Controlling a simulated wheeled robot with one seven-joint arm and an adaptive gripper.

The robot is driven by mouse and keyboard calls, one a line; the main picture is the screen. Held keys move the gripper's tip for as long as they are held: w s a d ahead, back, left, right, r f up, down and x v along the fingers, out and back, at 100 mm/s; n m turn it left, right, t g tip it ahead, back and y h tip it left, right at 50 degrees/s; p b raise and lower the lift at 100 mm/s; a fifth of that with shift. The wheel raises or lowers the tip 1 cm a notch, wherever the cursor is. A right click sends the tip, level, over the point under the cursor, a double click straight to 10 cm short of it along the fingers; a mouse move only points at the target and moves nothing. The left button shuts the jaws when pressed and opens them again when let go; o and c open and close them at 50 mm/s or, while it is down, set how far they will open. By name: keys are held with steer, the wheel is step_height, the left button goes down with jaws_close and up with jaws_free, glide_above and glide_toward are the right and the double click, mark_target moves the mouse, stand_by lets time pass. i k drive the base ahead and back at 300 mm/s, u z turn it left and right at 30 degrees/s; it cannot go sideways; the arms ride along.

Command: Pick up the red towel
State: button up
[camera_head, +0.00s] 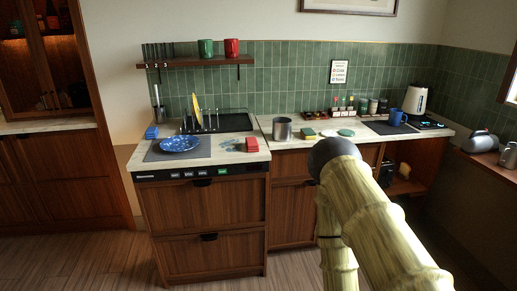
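A small folded red cloth, which looks like the red towel (252,145), lies near the front right corner of the left counter (215,157), above the dishwasher front. It is small in the picture, and its folds are hard to make out. My arm rises from the lower right, bends at a dark round joint to the right of the towel, and runs down again out of the picture. My gripper is not in view.
A blue speckled plate (180,143) on a grey mat and a dish rack (200,122) with a yellow plate share the left counter. A grey pot (282,129) and a sponge (308,134) stand on the right counter. A wooden shelf (195,62) overhangs the rack.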

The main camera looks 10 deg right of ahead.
mark_target(251, 144)
steer(key=z, duration=0.85)
steer(key=i, duration=1.05)
steer(key=u, duration=0.05)
